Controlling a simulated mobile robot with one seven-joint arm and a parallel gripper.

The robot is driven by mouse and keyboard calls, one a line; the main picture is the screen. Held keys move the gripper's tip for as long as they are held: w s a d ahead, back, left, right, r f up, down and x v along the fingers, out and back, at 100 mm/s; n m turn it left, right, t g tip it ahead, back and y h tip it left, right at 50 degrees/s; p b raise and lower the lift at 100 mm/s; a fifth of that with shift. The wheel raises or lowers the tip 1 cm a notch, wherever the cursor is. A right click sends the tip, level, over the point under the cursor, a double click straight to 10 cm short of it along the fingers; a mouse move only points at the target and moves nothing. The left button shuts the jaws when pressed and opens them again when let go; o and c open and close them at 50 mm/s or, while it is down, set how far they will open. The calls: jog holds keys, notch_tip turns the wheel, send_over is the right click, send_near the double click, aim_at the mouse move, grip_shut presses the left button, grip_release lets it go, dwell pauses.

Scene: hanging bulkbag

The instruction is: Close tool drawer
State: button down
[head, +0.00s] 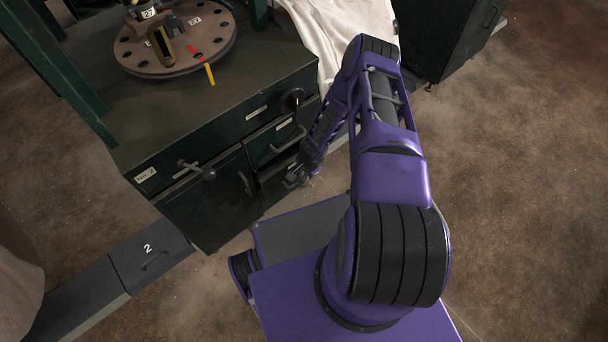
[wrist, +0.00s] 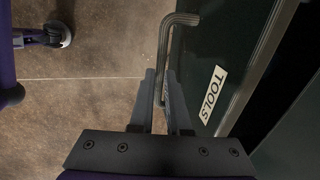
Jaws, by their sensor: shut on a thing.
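The tool drawer shows in the wrist view as a dark green front with a white TOOLS label (wrist: 214,95). Its grey bar handle (wrist: 179,20) runs down between the fingers of my gripper (wrist: 161,90), which is shut on it. A pale edge and a dark band lie to the right of the drawer front; how far the drawer stands out is hard to tell. In the head view my gripper (head: 296,178) is low at the right part of the green cabinet (head: 215,205), and my arm hides part of the drawer fronts there.
A round metal plate (head: 215,45) with holes sits on the cabinet top, with a white cloth (head: 325,25) beside it. A knob handle (head: 292,98) and a lever handle (head: 200,171) stick out of the cabinet. Brown floor (head: 520,190) is clear to the right.

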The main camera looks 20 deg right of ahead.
jog(key=c, duration=0.9)
grip_release()
jog(key=s+r+p, duration=0.1)
jog(key=r, duration=0.4)
jog(key=s+r+p, duration=0.1)
jog(key=r, duration=0.5)
jog(key=s+d+r+p, duration=0.1)
jog(key=r, duration=0.5)
jog(key=shift+s, duration=0.1)
